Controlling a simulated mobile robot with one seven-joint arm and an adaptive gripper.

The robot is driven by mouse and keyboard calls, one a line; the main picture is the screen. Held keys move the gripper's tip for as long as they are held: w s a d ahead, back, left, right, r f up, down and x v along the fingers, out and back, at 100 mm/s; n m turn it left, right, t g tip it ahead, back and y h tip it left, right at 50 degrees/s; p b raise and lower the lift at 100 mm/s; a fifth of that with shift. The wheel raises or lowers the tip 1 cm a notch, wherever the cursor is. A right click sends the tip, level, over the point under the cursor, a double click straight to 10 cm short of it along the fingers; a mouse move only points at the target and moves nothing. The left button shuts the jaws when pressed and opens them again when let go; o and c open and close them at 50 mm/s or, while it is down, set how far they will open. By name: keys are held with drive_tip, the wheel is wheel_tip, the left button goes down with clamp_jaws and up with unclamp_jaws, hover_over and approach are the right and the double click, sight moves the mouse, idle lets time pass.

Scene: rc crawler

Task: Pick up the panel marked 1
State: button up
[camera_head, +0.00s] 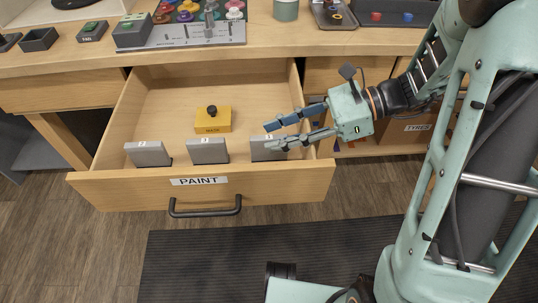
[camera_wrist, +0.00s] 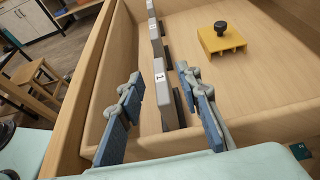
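The grey panel marked 1 (camera_head: 263,153) stands at the right end of a row of panels in the open drawer. In the wrist view the panel marked 1 (camera_wrist: 163,92) shows its white label facing up, between my two fingers. My gripper (camera_head: 273,136) is open over the right side of the drawer. In the wrist view my gripper (camera_wrist: 159,74) has one finger on each side of the panel, with visible gaps. I cannot tell how far down the fingers reach. In the head view the fingers partly hide the panel.
The drawer (camera_head: 282,185) is labelled PAINT and pulled out. Two similar grey panels, a left one (camera_head: 148,155) and a middle one (camera_head: 207,152), stand along its front wall. A yellow block with a black knob (camera_head: 212,122) lies behind them. The drawer floor is otherwise clear.

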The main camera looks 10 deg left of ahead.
drive_tip(key=shift+c, duration=0.7)
clamp_jaws()
drive_tip(key=shift+r, duration=0.1)
